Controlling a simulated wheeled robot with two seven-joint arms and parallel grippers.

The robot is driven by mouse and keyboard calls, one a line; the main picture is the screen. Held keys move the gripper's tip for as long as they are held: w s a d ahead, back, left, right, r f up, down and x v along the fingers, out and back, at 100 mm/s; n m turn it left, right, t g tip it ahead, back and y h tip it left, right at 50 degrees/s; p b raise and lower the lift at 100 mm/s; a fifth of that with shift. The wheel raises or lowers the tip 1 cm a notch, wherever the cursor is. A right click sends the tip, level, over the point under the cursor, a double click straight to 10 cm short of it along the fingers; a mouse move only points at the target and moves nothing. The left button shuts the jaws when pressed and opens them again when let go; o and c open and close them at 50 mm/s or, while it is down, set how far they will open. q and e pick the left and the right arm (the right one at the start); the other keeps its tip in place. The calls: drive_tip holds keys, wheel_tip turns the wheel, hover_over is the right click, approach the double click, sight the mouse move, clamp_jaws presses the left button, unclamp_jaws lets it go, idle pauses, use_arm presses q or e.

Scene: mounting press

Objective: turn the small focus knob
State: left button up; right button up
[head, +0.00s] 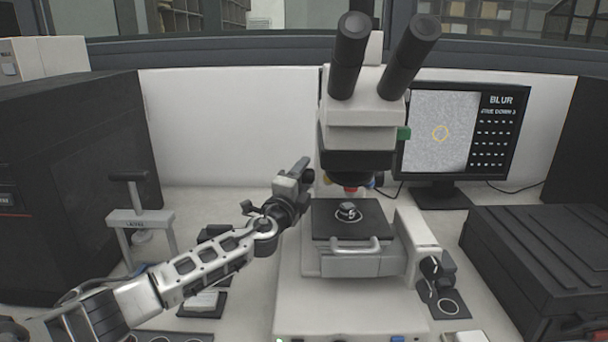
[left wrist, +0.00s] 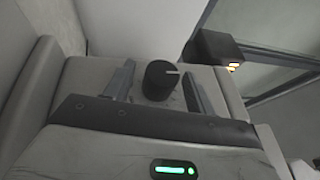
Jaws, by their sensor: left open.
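My left gripper (head: 301,172) is beside the left side of the microscope (head: 358,140), near its stage. In the left wrist view my left gripper (left wrist: 159,86) is open, one finger on each side of a small black knob (left wrist: 161,80) with a white index line. Gaps show between the knob and both fingers; I cannot tell whether the fingertips reach past its face. In the head view I cannot clearly make out this knob near the gripper. My right gripper is not in view.
The stage (head: 330,225) holds a small round sample. Black knobs (head: 430,268) stand at the microscope's right side. A black case (head: 545,255) is at the right, a T-handled press (head: 140,225) at the left. A dark block (left wrist: 215,48) is beyond the fingers.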

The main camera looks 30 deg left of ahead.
use_arm(q)
drive_tip(key=shift+w+r, duration=0.1)
drive_tip(key=shift+w, duration=0.3)
